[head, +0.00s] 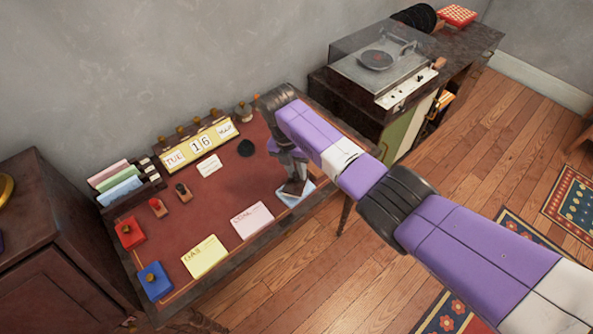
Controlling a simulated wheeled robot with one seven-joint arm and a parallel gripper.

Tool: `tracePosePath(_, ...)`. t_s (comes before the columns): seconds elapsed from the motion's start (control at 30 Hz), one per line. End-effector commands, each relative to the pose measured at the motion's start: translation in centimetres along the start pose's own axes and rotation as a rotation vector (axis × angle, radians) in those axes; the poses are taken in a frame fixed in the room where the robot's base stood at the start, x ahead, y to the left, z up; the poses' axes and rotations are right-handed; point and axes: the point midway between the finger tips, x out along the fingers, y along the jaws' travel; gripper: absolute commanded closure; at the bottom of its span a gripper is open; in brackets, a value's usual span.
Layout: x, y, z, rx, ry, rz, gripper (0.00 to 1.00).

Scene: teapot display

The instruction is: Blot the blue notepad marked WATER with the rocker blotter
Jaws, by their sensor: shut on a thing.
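The blue notepad (307,189) lies near the right front edge of the desk's red-brown top, to the right of the pink and yellow notepads. Most of it is covered by the thing in my gripper, and I cannot read its marking. My gripper (291,172) points down over this notepad and is shut on a small dark brown piece, which looks like the rocker blotter (292,187). The blotter sits over the blue notepad; I cannot tell whether it touches the paper.
The pink notepad (252,221) and yellow notepad (205,257) lie along the front. Red (130,233) and blue (155,281) boxes are at the left. A calendar (200,145) and letter rack (120,182) stand behind. A record player (378,62) stands to the right.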

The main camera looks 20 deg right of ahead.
Motion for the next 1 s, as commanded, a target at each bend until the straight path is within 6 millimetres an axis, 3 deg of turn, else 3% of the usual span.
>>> tracePosePath(1.0,0.0,-0.2,-0.72,0.015,-0.087,0.006,1.0)
